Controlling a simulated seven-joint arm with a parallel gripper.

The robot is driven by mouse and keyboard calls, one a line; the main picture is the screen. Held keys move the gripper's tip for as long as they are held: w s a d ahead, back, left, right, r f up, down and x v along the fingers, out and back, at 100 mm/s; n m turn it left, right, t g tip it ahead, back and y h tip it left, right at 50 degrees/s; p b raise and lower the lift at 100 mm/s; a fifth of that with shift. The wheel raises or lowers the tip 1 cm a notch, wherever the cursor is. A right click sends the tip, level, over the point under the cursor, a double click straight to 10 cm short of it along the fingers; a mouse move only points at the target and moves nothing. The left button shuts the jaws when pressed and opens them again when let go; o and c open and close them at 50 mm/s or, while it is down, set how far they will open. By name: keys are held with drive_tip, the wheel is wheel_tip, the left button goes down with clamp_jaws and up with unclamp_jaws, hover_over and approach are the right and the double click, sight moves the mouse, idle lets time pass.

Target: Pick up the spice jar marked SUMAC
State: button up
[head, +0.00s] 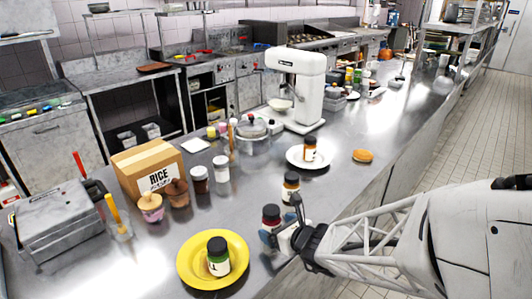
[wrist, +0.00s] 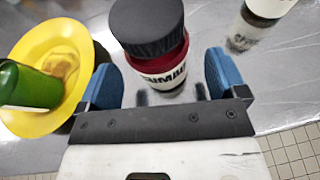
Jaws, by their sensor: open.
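The spice jar (head: 271,215) stands upright on the steel counter, with a black lid and dark red contents. In the wrist view the jar (wrist: 165,62) has a white label that reads like SUMAC, partly cut off by the angle. My gripper (head: 280,238) is low at the counter beside this jar. In the wrist view my gripper (wrist: 160,80) is open, with one blue finger on each side of the jar and visible gaps to it. The jar's lower part is partly hidden by my gripper in the head view.
An orange-brown jar (head: 291,190) stands just behind.

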sight(277, 218)
drive_tip(key=shift+x, duration=1.7)
drive_tip(key=c, duration=1.2)
drive_tip(key=shift+o, duration=0.2)
drive_tip(key=shift+r, duration=0.15)
drive_tip(key=shift+r, duration=1.45)
drive_tip(key=shift+s+r, duration=0.25)
drive_tip(key=shift+r, duration=0.05)
drive_tip(key=s+d+r, duration=0.1)
drive_tip(key=s+d, duration=0.3)
drive_tip(key=s, duration=1.1)
drive_tip(key=shift+d, duration=0.15)
drive_tip(key=shift+r, duration=0.15)
